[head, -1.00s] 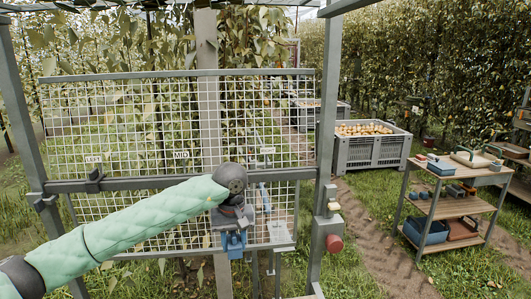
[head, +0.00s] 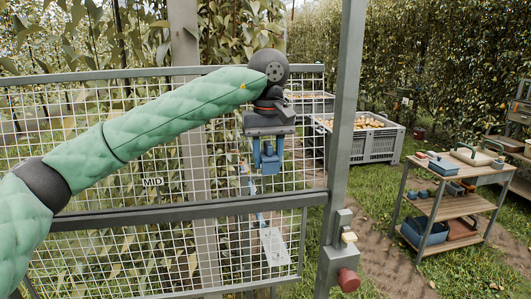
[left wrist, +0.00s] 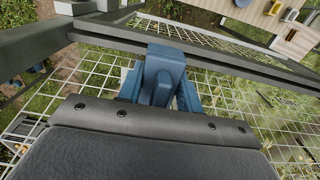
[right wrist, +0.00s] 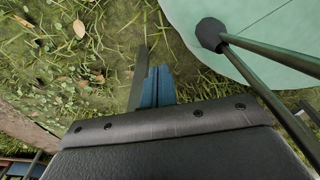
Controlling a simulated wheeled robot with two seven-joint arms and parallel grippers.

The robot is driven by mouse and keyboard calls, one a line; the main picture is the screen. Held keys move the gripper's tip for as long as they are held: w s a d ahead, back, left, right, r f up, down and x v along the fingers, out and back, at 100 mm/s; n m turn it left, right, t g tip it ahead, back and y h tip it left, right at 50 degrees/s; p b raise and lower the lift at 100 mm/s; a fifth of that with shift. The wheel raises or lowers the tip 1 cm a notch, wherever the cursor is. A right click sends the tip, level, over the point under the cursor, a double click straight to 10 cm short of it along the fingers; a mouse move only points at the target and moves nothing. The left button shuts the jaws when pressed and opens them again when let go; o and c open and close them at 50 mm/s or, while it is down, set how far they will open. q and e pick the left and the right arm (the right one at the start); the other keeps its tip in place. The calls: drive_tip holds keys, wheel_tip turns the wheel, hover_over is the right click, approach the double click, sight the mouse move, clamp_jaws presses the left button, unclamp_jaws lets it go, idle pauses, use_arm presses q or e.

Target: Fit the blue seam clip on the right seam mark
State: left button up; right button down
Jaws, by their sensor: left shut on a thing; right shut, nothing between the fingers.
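My left gripper (head: 268,152) is shut on the blue seam clip (head: 269,161) and points down in front of the mesh panel, above the grey middle rail (head: 190,209). In the left wrist view the clip (left wrist: 161,76) sits between the blue fingers, with the rail just beyond it; whether they touch cannot be told. The MID label (head: 152,182) shows on the mesh to the left. The right seam mark cannot be made out; the gripper may cover it. My right gripper (right wrist: 153,87) is shut and empty over grass, outside the head view.
A grey upright post (head: 345,130) stands right of the left gripper, with a red knob (head: 348,280) low on it. A grey crate of pears (head: 365,143) and a wooden shelf cart (head: 455,185) stand farther right. Grass lies between.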

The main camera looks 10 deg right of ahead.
sight(269, 169)
use_arm(q)
drive_tip(key=shift+s, duration=0.3)
drive_tip(key=shift+w+d+f, duration=0.15)
drive_tip(key=shift+w+f, duration=0.6)
drive_tip(key=shift+f, duration=0.5)
drive_tip(key=shift+s+f, duration=0.3)
drive_tip(key=shift+s, duration=0.1)
drive_tip(key=shift+f, duration=0.2)
drive_tip(key=shift+w+f, duration=0.2)
drive_tip(key=shift+f, duration=1.3)
use_arm(e)
drive_tip(key=shift+s+d, duration=0.2)
